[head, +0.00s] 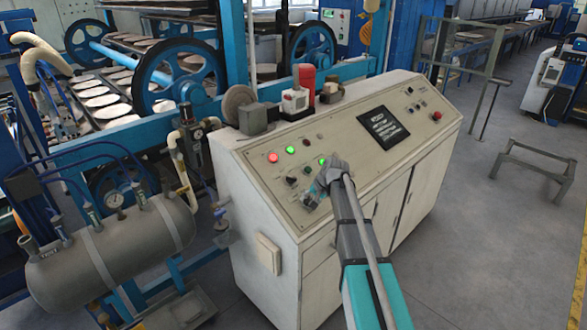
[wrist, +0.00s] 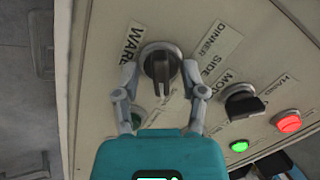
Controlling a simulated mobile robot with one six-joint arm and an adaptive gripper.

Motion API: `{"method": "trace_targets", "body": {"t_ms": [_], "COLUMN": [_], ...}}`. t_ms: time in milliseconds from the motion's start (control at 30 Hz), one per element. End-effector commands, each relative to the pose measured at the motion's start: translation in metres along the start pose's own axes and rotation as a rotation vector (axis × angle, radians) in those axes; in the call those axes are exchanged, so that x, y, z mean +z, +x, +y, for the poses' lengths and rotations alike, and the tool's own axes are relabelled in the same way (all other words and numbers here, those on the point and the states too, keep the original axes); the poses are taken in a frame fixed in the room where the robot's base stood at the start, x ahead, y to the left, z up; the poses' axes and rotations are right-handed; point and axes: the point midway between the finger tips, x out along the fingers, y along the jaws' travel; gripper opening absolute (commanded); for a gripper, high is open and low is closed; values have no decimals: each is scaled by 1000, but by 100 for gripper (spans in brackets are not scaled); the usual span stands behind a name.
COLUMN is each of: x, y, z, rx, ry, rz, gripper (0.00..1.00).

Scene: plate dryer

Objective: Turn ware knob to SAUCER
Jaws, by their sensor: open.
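The ware knob (wrist: 161,62) is a dark knob with a raised grip on a round grey base, beside the WARE label (wrist: 131,40). The DINNER label (wrist: 220,40) and SIDE label (wrist: 212,68) are to its right. I cannot make out a SAUCER label. My gripper (wrist: 161,78) is open, with one finger on each side of the knob; I cannot tell whether either finger touches it. In the head view my gripper (head: 322,178) is at the front left of the console's sloping panel, and the ware knob cannot be clearly told there.
A second dark knob (wrist: 243,103) by the MODE label, a lit red button (wrist: 288,122) and a lit green button (wrist: 239,146) are close on the right. The white console (head: 265,215) has a dark display plate (head: 383,128). A grey tank (head: 110,250) stands left.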

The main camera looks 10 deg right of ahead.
Motion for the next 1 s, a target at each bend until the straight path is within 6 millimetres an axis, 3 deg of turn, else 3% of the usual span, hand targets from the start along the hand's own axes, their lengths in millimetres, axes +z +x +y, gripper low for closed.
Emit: {"method": "trace_targets", "body": {"t_ms": [167, 367, 567, 800, 1000], "x": [7, 41, 105, 199, 250], "y": [-1, -7, -19, -45, -63], "z": [2, 10, 31, 67, 90], "rx": [8, 53, 145, 295, 387], "ry": [-10, -57, -150, -293, -374], "rz": [-4, -28, -79, -167, -225], "gripper": [54, 54, 54, 54, 54]}}
